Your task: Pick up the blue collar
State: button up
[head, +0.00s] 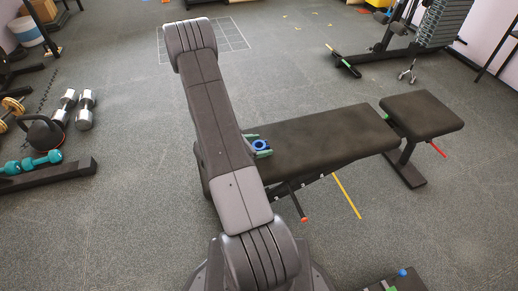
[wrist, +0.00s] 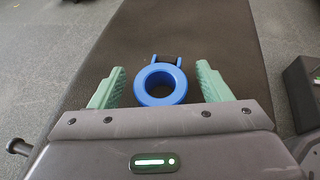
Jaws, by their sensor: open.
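The blue collar (wrist: 138,87) is a ring with a dark centre and a small blue-and-black clamp at its far side. It lies on the black bench pad (wrist: 215,45). In the head view the collar (head: 261,145) shows at the left end of the bench, beside my arm. My gripper (wrist: 160,86) has green fingers, open, one on each side of the collar. There is a gap between each finger and the ring. In the head view my gripper (head: 258,146) is partly hidden behind my arm.
The bench's separate seat pad (head: 422,115) is at the right. Dumbbells (head: 85,110) and a kettlebell (head: 45,134) lie on the floor at the left, near a black rail (head: 60,174). A yellow stick (head: 346,195) lies in front of the bench. Open grey floor surrounds the bench.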

jog(key=c, duration=1.1)
